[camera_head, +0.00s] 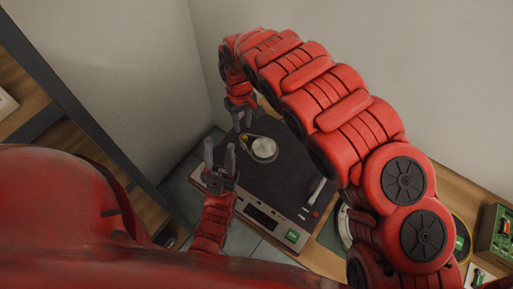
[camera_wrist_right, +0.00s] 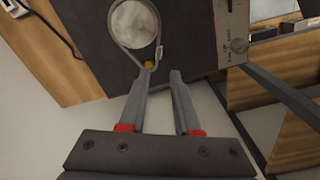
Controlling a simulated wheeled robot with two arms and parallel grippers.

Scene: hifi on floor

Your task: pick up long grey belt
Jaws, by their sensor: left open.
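The long grey belt (camera_wrist_right: 118,41) is a thin loop around a round pale metal disc (camera_wrist_right: 133,24) on the dark top of a hi-fi unit. Its narrow end lies near a small yellow part (camera_wrist_right: 149,64). The disc also shows in the head view (camera_head: 263,148). My left gripper (camera_head: 220,150) is open and empty over the unit's left edge, left of the disc.
The hi-fi unit (camera_head: 285,185) has a front panel with a green label and a light lever at its right. Grey walls stand close behind. A shelf (camera_head: 70,130) is at the left. A green device (camera_head: 495,232) is on the wooden surface at the right.

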